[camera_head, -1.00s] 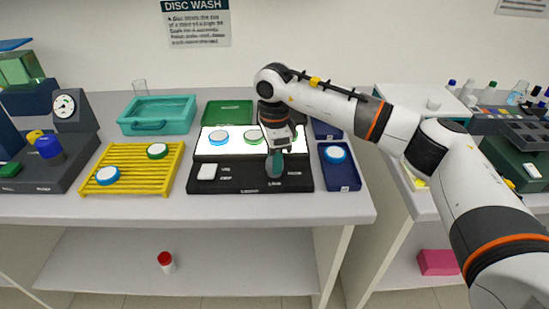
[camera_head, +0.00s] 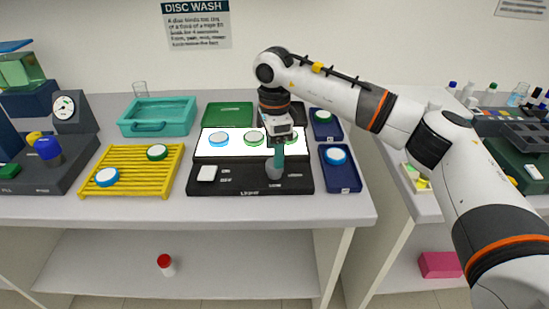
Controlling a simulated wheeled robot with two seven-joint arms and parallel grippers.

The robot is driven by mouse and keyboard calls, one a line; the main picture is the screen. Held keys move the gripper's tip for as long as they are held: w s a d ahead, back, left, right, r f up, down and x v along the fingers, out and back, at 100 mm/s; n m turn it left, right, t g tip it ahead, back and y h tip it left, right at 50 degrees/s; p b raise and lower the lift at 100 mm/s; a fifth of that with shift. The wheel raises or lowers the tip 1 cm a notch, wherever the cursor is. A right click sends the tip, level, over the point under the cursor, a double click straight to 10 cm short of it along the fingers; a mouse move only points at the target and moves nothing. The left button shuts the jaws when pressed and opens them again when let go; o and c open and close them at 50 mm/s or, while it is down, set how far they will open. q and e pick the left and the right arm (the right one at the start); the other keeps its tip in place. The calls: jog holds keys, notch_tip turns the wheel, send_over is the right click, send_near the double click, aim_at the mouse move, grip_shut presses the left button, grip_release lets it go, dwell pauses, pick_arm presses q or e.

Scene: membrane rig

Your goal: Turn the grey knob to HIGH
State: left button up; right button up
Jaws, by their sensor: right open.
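The jaws are open; whether a fingertip touches the knob is hard to tell. The small labels around the knob are too blurred to read, so its setting cannot be told. My left gripper is not in view.
The lit panel (camera_head: 236,150) carries several discs. A yellow rack (camera_head: 132,177) with two discs and a teal tray (camera_head: 160,118) stand left. Blue trays (camera_head: 341,182) with discs stand right of the box.

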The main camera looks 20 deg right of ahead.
notch_tip(320, 180, up, 9)
jog(key=shift+b, duration=0.4)
jog(key=shift+f, duration=0.1)
